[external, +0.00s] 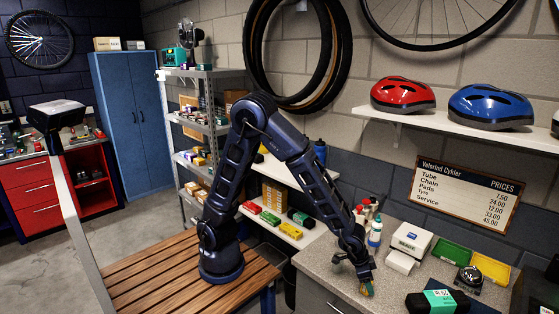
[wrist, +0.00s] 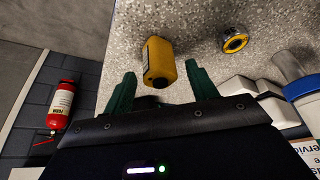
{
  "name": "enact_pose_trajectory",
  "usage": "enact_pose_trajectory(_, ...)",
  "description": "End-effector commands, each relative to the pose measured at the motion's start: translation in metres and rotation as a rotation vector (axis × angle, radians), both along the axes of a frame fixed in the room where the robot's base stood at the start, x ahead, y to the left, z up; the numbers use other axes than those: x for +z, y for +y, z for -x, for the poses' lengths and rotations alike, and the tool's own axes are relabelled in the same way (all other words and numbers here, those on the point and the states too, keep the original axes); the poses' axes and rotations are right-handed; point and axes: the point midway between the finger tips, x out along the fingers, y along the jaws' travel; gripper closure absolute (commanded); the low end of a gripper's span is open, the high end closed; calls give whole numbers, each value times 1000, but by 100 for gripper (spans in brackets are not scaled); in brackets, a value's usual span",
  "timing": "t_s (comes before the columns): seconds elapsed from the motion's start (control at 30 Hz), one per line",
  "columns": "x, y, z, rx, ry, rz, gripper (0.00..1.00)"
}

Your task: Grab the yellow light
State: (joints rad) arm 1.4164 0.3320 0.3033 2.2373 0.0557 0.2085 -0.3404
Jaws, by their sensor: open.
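The yellow light (wrist: 160,60) is a small yellow block with a dark end. In the wrist view it stands out against the speckled grey counter, in line with the gap between the two green fingers of my gripper (wrist: 159,82). The fingers are apart, one on each side of it, and I see no clear contact. In the external view my gripper (external: 366,284) is low over the near left part of the counter. There the light is mostly hidden by the fingers.
A round yellow and dark object (wrist: 235,41) lies on the counter (wrist: 205,15) to the right in the wrist view. White boxes (external: 411,239), bottles (external: 375,231), a green tray (external: 451,254), a yellow tray (external: 490,268) and a bell (external: 468,278) crowd the right of my arm.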

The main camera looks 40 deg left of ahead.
Motion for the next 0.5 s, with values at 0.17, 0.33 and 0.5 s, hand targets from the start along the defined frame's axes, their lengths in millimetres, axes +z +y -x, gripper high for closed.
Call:
enact_pose_trajectory(0.17, -18, -5, -5, 1, 0, -1, 42)
enact_pose_trajectory(0.33, -24, -7, -6, 1, 0, -1, 42)
enact_pose_trajectory(0.5, -24, -7, -6, 1, 1, -1, 42)
